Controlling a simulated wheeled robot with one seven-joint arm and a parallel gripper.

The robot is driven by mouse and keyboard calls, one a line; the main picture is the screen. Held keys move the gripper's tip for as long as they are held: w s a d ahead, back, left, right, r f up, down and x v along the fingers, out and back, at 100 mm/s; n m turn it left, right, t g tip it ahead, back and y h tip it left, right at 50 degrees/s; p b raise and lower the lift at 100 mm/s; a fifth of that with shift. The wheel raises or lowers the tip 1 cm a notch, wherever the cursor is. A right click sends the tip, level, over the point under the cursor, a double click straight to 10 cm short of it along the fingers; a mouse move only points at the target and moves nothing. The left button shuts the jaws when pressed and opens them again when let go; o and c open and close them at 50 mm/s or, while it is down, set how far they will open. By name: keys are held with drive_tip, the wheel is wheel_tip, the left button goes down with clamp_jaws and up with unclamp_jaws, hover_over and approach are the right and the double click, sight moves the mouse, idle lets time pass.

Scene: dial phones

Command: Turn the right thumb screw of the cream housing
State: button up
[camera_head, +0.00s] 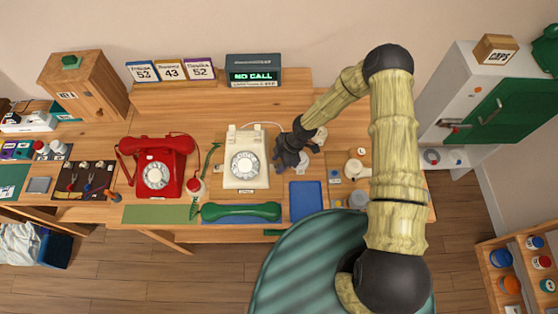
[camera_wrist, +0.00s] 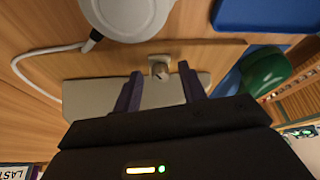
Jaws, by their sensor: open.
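The cream housing (camera_head: 245,172) is a dial phone body standing on the wooden table in the head view. My gripper (camera_head: 279,160) is just to the right of it, low over the table. In the wrist view, the pale side of the housing (camera_wrist: 90,95) lies across the middle. A small light thumb screw (camera_wrist: 159,66) shows there. The two dark fingers of my gripper (camera_wrist: 160,72) stand apart, one on each side of the screw; I cannot tell whether either touches it. In the head view, my gripper hides the right screw.
A red phone (camera_head: 157,170) stands to the left. A green handset (camera_head: 240,212) lies in front, and a blue tray (camera_head: 306,201) lies front right. A round pale object (camera_wrist: 125,12) with a white cable is close by in the wrist view. Small parts crowd the table's right side.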

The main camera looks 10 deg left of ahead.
clamp_jaws()
